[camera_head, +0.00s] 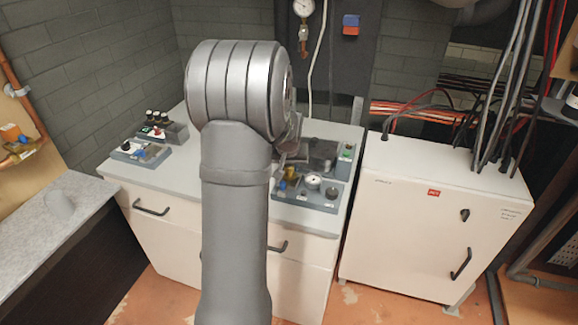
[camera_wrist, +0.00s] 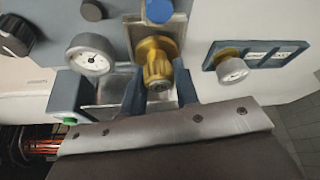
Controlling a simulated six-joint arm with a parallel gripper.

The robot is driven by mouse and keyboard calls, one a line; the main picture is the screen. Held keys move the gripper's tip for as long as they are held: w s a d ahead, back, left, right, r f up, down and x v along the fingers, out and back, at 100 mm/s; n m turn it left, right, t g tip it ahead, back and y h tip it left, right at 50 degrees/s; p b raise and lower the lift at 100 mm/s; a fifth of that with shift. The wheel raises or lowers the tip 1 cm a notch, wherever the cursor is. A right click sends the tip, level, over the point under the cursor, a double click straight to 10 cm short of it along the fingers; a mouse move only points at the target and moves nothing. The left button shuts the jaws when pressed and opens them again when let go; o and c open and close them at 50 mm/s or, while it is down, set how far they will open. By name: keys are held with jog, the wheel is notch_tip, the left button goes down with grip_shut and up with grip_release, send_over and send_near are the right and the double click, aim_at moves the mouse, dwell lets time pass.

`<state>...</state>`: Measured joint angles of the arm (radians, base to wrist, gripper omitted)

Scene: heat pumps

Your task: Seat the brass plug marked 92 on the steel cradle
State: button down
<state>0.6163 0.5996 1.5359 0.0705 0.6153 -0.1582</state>
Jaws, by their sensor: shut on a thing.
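In the wrist view a ribbed brass plug (camera_wrist: 157,62) stands between the two dark fingers of my gripper (camera_wrist: 160,84). My gripper is shut on it. No number can be read on the plug. A bright metal piece (camera_wrist: 137,30), possibly the steel cradle, lies right behind the plug's wider brass end. I cannot tell whether the plug touches it or is seated in it. In the head view a small brass part (camera_head: 291,172) shows just right of my arm, at the panel on the cabinet top. My arm hides most of my gripper there.
A white-faced gauge (camera_wrist: 91,55) and a blue knob (camera_wrist: 159,10) are close to the plug. A blue-framed holder (camera_wrist: 290,49) with a brass-and-steel part (camera_wrist: 232,68) lies to the right. In the head view, more control blocks (camera_head: 141,151) stand on the cabinet's left; the counter between is partly hidden.

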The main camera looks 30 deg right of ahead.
jog(key=shift+f, duration=0.75)
jog(key=c, duration=1)
grip_release()
jog(key=v, duration=1.7)
jog(key=shift+r, duration=0.2)
jog(key=shift+f, duration=0.1)
jog(key=x, duration=1.7)
jog(key=shift+f, duration=0.15)
